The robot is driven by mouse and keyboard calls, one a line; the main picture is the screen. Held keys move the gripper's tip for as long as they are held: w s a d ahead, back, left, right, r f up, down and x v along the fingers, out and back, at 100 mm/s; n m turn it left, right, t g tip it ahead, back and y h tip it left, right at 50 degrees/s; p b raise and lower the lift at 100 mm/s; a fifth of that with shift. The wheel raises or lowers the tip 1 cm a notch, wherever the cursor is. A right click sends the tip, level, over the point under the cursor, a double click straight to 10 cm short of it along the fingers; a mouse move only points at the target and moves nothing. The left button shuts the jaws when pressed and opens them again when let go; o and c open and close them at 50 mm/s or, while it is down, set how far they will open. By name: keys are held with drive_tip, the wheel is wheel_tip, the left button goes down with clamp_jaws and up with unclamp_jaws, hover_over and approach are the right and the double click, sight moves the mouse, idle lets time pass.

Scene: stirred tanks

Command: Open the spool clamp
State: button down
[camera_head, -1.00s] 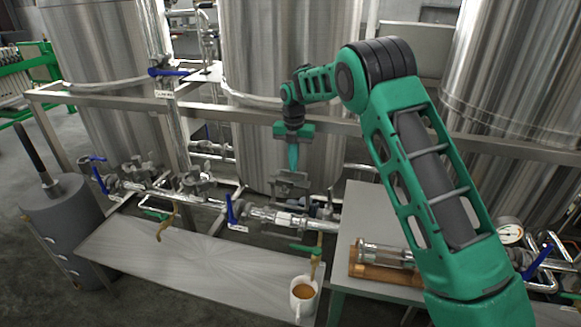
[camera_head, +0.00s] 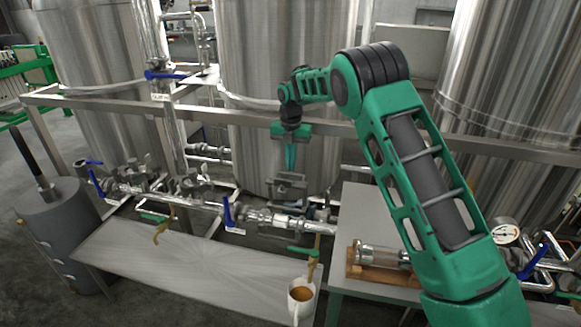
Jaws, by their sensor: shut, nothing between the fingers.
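My gripper (camera_head: 290,168) points straight down in front of the middle tank, its green fingers closed together and empty. Just below the fingertips is a grey metal clamp (camera_head: 287,188) on the pipe line, seemingly the spool clamp. Whether the fingertips touch it I cannot tell. The clamp's fine parts are too small to make out, so I cannot tell how its latch stands. The shiny pipe line (camera_head: 275,217) runs below and beside it.
A steel frame rail (camera_head: 240,117) crosses behind my gripper. Blue-handled valves (camera_head: 228,212) line the pipe. A low bench (camera_head: 190,265) holds a mug (camera_head: 301,300) at its right end.

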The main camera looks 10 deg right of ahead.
wheel_tip(320, 180, up, 12)
drive_tip(key=s+a+f+t, duration=0.2)
drive_tip(key=s+a+f, duration=0.1)
drive_tip(key=a+f, duration=0.3)
drive_tip(key=s+t, duration=0.1)
drive_tip(key=s+d+t+h, duration=0.1)
drive_tip(key=s, duration=0.1)
drive_tip(key=s+t+h, duration=0.1)
drive_tip(key=shift+s+d, duration=0.15)
drive_tip(key=shift+d, duration=0.15)
drive_tip(key=shift+s+d+t, duration=0.3)
drive_tip(key=shift+d+t, duration=0.1)
drive_tip(key=shift+d, duration=0.15)
drive_tip(key=shift+w+d+f, duration=0.2)
drive_tip(key=shift+w+f, duration=0.05)
drive_tip(key=shift+f, duration=0.15)
drive_tip(key=x, duration=0.9)
drive_tip(key=shift+r, duration=0.1)
